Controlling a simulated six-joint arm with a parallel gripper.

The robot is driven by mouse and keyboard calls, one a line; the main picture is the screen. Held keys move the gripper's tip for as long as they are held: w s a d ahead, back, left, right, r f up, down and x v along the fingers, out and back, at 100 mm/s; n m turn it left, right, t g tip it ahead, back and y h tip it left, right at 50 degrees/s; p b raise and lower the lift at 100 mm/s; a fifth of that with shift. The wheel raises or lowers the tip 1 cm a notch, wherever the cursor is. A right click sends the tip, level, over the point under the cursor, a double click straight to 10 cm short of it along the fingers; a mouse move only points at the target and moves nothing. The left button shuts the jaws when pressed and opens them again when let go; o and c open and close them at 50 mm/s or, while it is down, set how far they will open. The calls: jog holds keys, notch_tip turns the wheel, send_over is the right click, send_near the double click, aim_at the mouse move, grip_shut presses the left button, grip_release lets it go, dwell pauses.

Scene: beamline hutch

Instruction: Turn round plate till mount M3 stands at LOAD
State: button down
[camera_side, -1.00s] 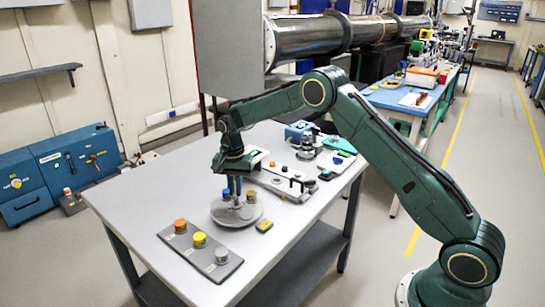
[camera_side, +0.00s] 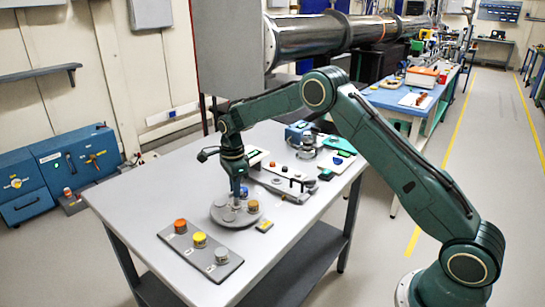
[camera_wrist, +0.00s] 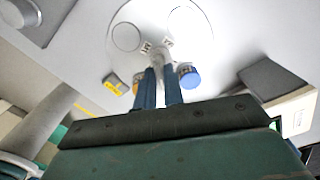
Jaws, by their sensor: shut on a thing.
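The round grey plate (camera_side: 219,221) lies on the table. A blue-capped mount (camera_side: 244,191) stands at its back and a brown-orange one (camera_side: 253,206) at its right. In the wrist view, the blue cap (camera_wrist: 188,76) is just right of my fingers, and part of an orange one (camera_wrist: 135,88) shows at their left. My gripper (camera_side: 237,202) points down at the middle of the plate. In the wrist view, its blue fingers (camera_wrist: 158,62) are shut on a pale post, largely hidden by them.
A dark strip (camera_side: 180,243) with orange, yellow and grey mounts lies in front. A small yellow-marked block (camera_side: 264,226) lies right of the plate. Several fixtures, including a blue device (camera_side: 298,130), stand behind. The left of the table is clear.

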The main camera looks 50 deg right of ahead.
jog(key=m, duration=0.5)
jog(key=shift+r+m, duration=0.1)
jog(key=shift+m, duration=0.2)
jog(key=m, duration=0.5)
jog(key=shift+m, duration=0.3)
jog(key=c, duration=1.5)
grip_release()
notch_tip(320, 180, up, 14)
